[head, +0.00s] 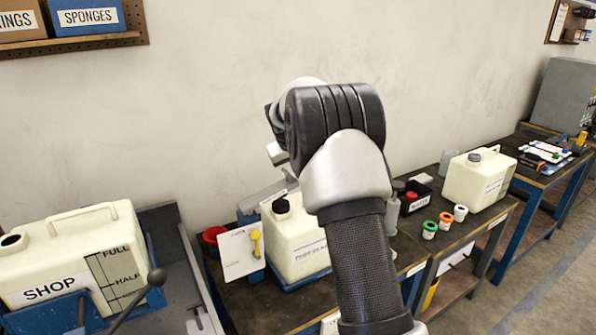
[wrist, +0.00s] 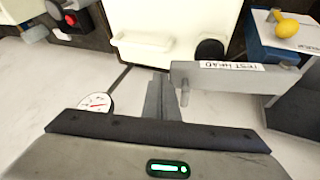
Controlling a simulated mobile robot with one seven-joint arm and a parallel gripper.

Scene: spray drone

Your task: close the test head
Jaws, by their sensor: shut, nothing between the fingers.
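The test head is a grey bar (wrist: 230,79) with a white "TEST HEAD" label in the wrist view, right of centre. A short grey peg (wrist: 185,97) sticks out near its left end. My gripper (wrist: 158,78) is shut and empty, its fingers just left of the bar's end. I cannot tell whether they touch it. The cream tank (wrist: 160,25) with a black cap lies beyond the fingers. In the head view, this tank (head: 292,250) stands on the middle bench with a grey bar (head: 266,196) behind it; my arm hides the gripper there.
A round gauge (wrist: 96,104) is left of my fingers. A white card with a yellow lever (head: 256,242) stands left of the tank. A "SHOP" tank (head: 60,260) is at left.

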